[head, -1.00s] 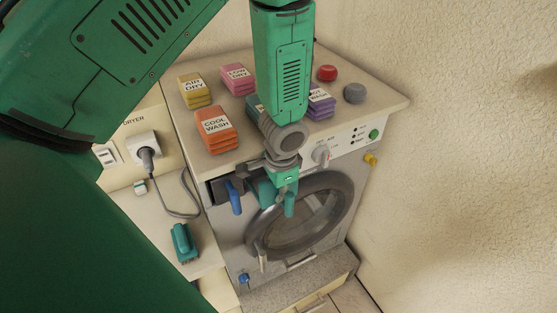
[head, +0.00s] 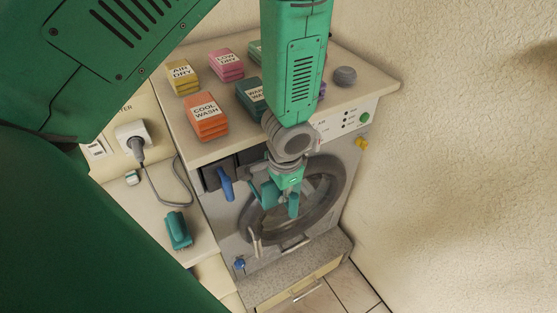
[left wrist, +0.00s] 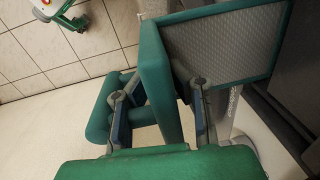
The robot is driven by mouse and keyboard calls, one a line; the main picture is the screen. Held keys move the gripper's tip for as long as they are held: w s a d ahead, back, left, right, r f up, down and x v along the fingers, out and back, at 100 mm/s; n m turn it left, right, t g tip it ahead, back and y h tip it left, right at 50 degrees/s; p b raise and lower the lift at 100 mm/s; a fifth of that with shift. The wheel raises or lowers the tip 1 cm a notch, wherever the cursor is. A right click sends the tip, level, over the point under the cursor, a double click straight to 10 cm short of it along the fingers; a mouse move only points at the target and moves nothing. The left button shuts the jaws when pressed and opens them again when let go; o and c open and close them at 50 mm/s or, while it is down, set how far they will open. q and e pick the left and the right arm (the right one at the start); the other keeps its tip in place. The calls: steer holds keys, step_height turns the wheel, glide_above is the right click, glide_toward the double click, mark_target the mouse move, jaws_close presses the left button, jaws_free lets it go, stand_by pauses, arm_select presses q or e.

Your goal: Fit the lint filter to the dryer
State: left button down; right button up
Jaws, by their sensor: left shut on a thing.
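The lint filter has a teal frame and grey mesh; it shows large in the left wrist view (left wrist: 222,48). My left gripper (left wrist: 165,100) is shut on the filter's thick teal edge. In the head view my left gripper (head: 279,198) hangs in front of the round door, and I cannot clearly separate the filter from the fingers. The dryer (head: 228,215) is a grey front-loading machine. A dark recess (head: 211,179) with a blue lever (head: 226,184) lies at its upper left front, left of the gripper. My right gripper is not in view.
On the top stand several stacks of labelled blocks, such as orange COOL WASH (head: 207,117), and a grey knob (head: 345,76). Left is a ledge with a plugged cord (head: 136,144) and a teal brush-like item (head: 177,230). A wall (head: 470,160) closes off the right.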

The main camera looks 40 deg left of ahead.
arm_select(q)
steer(key=shift+s+d, duration=0.3)
steer(key=shift+d, duration=0.4)
steer(key=shift+s+d, duration=0.25)
steer(key=shift+d, duration=0.4)
steer(key=shift+r, duration=0.15)
steer(key=shift+w+a, duration=0.1)
stand_by(0.3)
steer(key=shift+w+a, duration=0.5)
steer(key=shift+a, duration=0.75)
steer(key=shift+w+a, duration=0.55)
steer(key=shift+a, duration=0.7)
steer(key=shift+w+a, duration=0.5)
steer(key=shift+a, duration=0.75)
steer(key=c, duration=1.5)
jaws_free()
steer(key=shift+o, duration=0.2)
